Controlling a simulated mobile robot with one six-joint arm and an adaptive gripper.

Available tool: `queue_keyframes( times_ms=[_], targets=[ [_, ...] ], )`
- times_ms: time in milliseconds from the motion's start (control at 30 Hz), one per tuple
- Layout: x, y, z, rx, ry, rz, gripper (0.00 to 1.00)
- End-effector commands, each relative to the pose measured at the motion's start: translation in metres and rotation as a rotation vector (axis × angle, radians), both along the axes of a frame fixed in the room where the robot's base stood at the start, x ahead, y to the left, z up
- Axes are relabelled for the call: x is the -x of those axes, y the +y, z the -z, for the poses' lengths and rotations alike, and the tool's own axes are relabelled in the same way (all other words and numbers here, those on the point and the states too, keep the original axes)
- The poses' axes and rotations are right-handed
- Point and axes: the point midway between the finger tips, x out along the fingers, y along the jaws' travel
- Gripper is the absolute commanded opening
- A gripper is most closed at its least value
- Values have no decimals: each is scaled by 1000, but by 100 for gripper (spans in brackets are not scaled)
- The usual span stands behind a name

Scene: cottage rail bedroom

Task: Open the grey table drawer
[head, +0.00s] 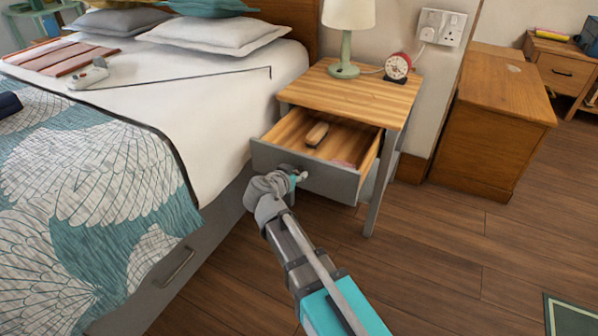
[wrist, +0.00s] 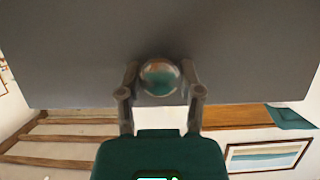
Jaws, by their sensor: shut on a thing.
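The grey table drawer (head: 318,178) is pulled out from the bedside table (head: 352,92). Its wooden inside shows, with a small brown-handled thing (head: 317,134) lying in it and a pinkish item (head: 343,163) near the front right. My gripper (head: 297,177) is at the middle of the drawer's front face. In the wrist view my gripper (wrist: 160,84) has its fingers on both sides of a round shiny knob (wrist: 159,77) and is shut on it. The grey drawer front (wrist: 70,50) fills the upper part of that view.
A lamp (head: 346,38) and a red alarm clock (head: 398,67) stand on the table top. The bed (head: 215,110) is close on the left. A wooden chest (head: 500,125) stands to the right. The wooden floor (head: 440,260) in front is clear, with a dark green rug at the lower right.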

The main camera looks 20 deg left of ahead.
Motion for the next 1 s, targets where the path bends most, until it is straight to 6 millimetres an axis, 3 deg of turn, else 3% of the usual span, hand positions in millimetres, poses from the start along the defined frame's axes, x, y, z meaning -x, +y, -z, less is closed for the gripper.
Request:
queue_keyframes(
  times_ms=[133, 167, 333, 1000],
  targets=[
    [-1, 0, 0, -1, 0, -1, 0],
    [-1, 0, 0, -1, 0, -1, 51],
    [-2, -1, 0, -1, 0, 0, 82],
    [-2, -1, 0, -1, 0, 1, 82]
  ],
)
